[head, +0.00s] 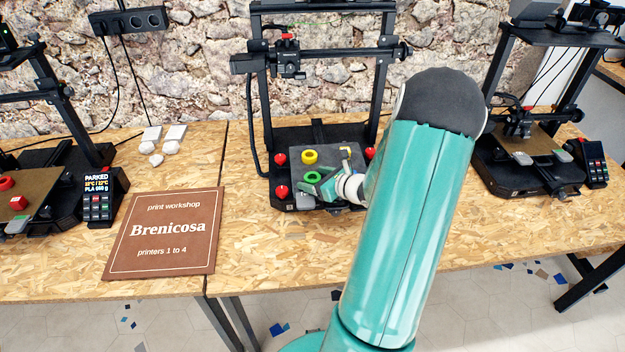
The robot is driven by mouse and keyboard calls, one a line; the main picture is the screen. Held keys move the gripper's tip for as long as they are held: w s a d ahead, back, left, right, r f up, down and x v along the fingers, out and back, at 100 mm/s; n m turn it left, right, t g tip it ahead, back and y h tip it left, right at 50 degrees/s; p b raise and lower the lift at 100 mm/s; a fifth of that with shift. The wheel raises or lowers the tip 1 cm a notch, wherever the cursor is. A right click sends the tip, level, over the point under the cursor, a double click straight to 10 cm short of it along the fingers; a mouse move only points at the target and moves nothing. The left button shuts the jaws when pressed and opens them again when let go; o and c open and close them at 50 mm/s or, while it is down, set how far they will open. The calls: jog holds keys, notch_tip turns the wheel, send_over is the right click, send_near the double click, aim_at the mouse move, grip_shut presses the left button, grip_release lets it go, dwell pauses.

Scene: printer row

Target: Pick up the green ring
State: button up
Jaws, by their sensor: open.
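The green ring (313,176) lies on the dark print bed (330,158) of the middle printer. A yellow ring (309,157) lies just behind it on the same bed. My gripper (306,189) is low over the front of the bed, close to the green ring and in front of it. Its fingers point left and are open. I cannot tell whether a finger touches the ring. My arm hides the right front part of the bed.
The middle printer's frame (262,90) rises around the bed, with red knobs (281,191) at its corners. Other printers stand left and right (520,170). A brown sign (165,262) lies front left. White pieces (152,134) lie behind it. Bare table shows between the printers.

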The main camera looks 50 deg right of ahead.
jog(key=shift+c, duration=0.4)
jog(key=c, duration=1)
jog(key=shift+r, duration=0.15)
